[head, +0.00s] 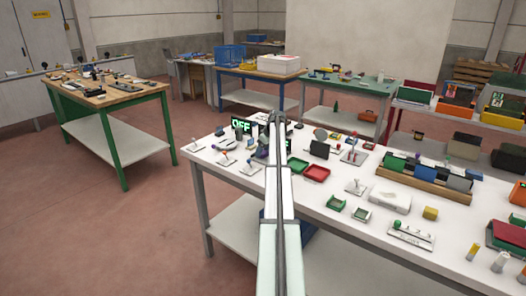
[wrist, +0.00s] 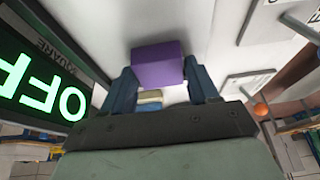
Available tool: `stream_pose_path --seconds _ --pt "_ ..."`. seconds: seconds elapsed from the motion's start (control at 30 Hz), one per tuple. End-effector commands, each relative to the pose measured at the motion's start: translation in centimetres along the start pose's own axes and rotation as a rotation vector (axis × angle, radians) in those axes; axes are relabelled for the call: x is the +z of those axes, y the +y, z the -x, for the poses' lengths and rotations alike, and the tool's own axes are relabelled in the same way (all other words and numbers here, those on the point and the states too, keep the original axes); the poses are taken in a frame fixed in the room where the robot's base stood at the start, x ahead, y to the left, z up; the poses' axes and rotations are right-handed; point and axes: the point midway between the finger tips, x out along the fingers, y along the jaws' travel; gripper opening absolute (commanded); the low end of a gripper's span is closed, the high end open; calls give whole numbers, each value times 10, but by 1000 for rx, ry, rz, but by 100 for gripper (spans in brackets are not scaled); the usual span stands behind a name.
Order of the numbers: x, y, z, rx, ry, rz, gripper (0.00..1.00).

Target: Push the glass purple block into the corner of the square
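A purple block (wrist: 157,64) shows at the top middle of the wrist view, with a white surface beyond it. It looks opaque. My gripper (wrist: 159,72) has its two dark fingers apart, one at each side of the block, close to its edges. I cannot tell whether both fingers press on it or only stand beside it. In the head view my arm reaches to the far left part of the white table, and its end (head: 262,150) is small and partly hidden; the block cannot be made out there. No square outline with a corner is clear in either view.
A dark display (wrist: 45,85) with green "OFF" and a "SQUARE" label stands close on the wrist view's left; a display (head: 241,126) also shows in the head view. Green and red trays (head: 316,173) and several small fixtures crowd the white table (head: 300,196).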

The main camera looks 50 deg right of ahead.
Motion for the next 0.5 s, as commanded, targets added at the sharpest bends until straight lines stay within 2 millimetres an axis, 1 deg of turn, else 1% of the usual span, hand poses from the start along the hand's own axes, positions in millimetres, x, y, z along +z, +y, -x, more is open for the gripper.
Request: stream_pose_path --seconds 0.03,0.07,0.4,0.43,0.5 --pt "0 0 0 0 0 0 54" --pt "0 0 0 0 0 0 51" --pt "0 0 0 0 0 0 19" --pt "0 0 0 0 0 0 55" --pt "0 0 0 0 0 0 61"
